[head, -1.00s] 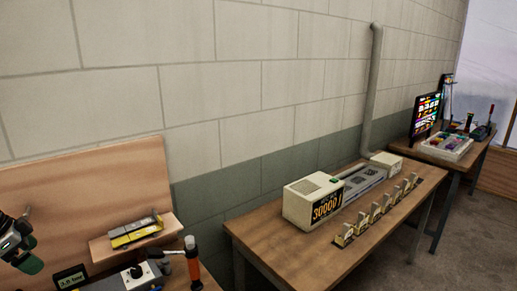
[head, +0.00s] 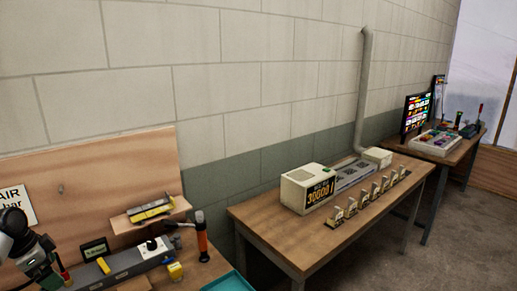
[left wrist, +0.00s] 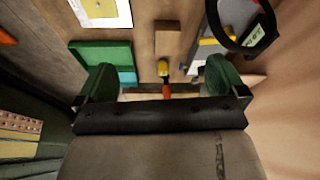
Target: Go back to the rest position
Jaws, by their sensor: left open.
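My left gripper (head: 42,272) is at the lower left of the head view, in front of the workbench's back board. In the left wrist view its two green fingers (left wrist: 160,72) stand wide apart, with nothing held between them. An orange-handled tool (left wrist: 165,82) shows in the gap between the fingers, lying beyond them rather than gripped. The same kind of orange-handled tool (head: 201,240) stands at the bench's right side in the head view. My right gripper is in neither view.
A shelf holds a yellow and black tool (head: 152,210). A grey device (head: 120,263) and teal tray (head: 228,282) are on the near bench. A second table (head: 262,220) carries a cream box (head: 305,188). A screen (head: 415,113) stands farther back. Floor (head: 440,245) is free at right.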

